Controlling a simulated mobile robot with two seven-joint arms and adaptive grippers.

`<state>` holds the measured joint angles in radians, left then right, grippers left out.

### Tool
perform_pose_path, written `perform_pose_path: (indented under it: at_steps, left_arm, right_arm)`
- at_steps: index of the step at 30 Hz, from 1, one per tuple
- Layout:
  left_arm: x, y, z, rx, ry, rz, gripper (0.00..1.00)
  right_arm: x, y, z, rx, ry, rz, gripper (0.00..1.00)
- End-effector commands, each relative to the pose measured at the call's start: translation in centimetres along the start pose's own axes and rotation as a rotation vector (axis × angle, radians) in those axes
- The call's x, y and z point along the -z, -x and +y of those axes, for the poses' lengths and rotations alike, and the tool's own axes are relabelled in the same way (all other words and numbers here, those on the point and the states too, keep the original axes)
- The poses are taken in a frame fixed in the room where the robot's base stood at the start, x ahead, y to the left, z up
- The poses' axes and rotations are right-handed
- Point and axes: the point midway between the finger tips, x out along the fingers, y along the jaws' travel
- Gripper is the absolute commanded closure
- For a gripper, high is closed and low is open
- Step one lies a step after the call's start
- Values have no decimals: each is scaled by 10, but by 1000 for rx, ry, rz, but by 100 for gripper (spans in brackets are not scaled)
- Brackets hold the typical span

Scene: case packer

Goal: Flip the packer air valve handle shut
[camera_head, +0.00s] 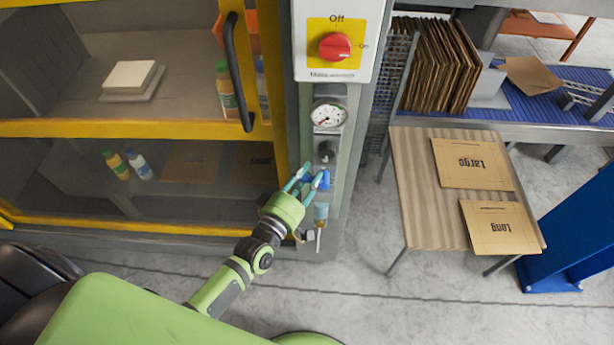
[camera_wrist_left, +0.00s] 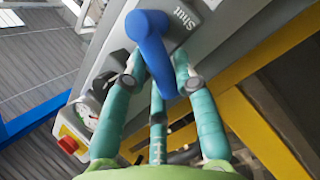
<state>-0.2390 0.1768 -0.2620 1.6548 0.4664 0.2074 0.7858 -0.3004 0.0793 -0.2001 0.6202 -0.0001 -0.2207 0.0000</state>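The blue air valve handle (camera_head: 323,179) is on the grey machine post, below the gauge and a dark knob. In the left wrist view the blue handle (camera_wrist_left: 152,42) stands out from a grey plate, and the word "Shut" is printed beside its pivot end. My left gripper (camera_head: 308,179) is at the handle. In the wrist view its teal fingers (camera_wrist_left: 160,66) straddle the handle, one on each side, with the third finger below. They look spread, with a small gap on the right; contact on the left is unclear. My right gripper is not in view.
Above the valve are a pressure gauge (camera_head: 328,115) and a red switch (camera_head: 335,46) marked Off and On. A yellow-framed door with a black handle (camera_head: 237,72) is at left. A wooden table (camera_head: 416,190) with flat cartons stands at right.

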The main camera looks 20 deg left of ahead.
Motion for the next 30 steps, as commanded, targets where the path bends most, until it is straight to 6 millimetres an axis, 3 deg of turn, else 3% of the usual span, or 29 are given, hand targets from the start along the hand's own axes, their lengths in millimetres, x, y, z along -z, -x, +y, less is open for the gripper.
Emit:
perform_pose_path:
  at_steps: [6,18,30]
  left_arm:
    - [-2,1,-5,-6,16,2,100]
    - [-6,3,-23,-139,295,64,100]
    - [-4,4,-21,-164,357,76,100]
  right_arm:
    - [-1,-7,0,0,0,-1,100]
    - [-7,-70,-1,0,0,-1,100]
    - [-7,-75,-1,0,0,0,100]
